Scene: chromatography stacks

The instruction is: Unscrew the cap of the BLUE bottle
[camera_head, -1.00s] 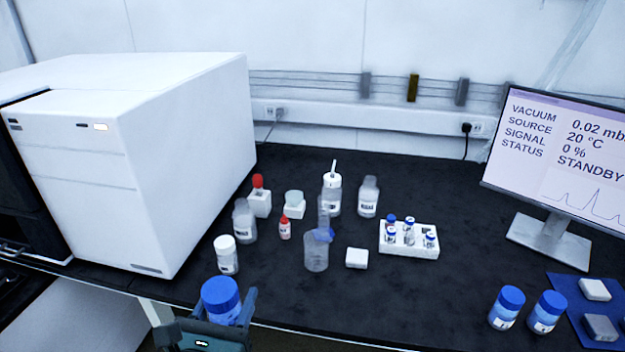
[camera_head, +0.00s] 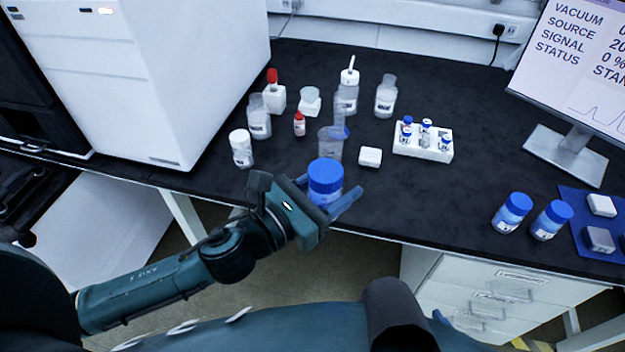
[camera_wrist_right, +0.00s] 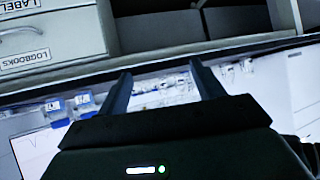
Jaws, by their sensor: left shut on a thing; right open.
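A bottle with a ribbed blue cap (camera_head: 325,174) is held upright in my left gripper (camera_head: 326,194), in front of the bench's front edge in the head view. The cap sits on the bottle. The left fingers are shut around the bottle body below the cap and hide part of it. My right gripper (camera_wrist_right: 163,86) is open and empty in the right wrist view, its two fingers wide apart. In the head view my right arm shows only at the bottom, and its jaws are not clear. Two more blue-capped bottles, a left one (camera_head: 512,211) and a right one (camera_head: 551,220), stand at the bench's right.
Behind the held bottle are a beaker (camera_head: 330,148), a white-capped bottle (camera_head: 241,149), a red-capped dropper bottle (camera_head: 299,125) and a white block (camera_head: 370,156). A vial rack (camera_head: 424,151) stands right of them. The black bench (camera_head: 440,205) is clear at front centre-right. Drawers (camera_head: 500,290) are below.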

